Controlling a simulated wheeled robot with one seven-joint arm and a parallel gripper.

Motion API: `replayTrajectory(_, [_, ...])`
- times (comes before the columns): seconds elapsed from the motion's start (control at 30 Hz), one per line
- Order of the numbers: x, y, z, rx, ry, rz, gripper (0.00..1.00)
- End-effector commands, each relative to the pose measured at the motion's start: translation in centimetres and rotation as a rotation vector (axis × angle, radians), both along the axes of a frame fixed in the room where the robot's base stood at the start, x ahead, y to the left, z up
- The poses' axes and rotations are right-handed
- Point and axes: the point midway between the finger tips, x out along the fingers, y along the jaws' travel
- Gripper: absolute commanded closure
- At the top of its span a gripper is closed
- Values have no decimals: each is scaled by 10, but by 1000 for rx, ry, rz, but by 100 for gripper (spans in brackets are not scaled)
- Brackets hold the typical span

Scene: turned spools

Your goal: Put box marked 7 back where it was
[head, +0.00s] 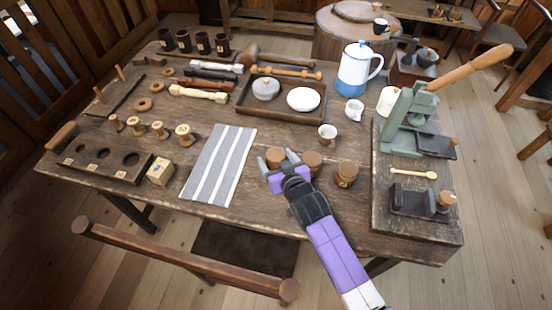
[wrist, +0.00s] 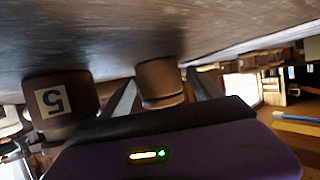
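Three round, lidded wooden boxes stand near the table's front edge in the head view: a left one (head: 274,154), a middle one (head: 312,161) and a right one (head: 346,174). My gripper (head: 277,163) is low in front of the left box, fingers spread. In the upside-down wrist view, a round box (wrist: 160,82) appears between the fingertips; contact is unclear and no label shows on it. A box marked 5 (wrist: 60,105) stands beside it. I cannot read a 7 anywhere. The label on the right box is too small to read.
A striped cloth (head: 220,165) lies left of my gripper. A small marked wooden block (head: 160,172) and a holed rack (head: 92,165) are further left. A white cup (head: 327,134) stands behind the boxes. A raised board (head: 385,220) with a press (head: 405,125) is at right.

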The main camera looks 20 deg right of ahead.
Motion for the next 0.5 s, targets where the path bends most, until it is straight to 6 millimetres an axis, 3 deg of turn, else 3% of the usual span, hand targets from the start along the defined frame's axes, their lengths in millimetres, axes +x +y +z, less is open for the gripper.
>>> replayTrajectory(0.23, [-1,0,5,0,0,0,27])
replayTrajectory(0.5, [-43,2,19,0,2,0,27])
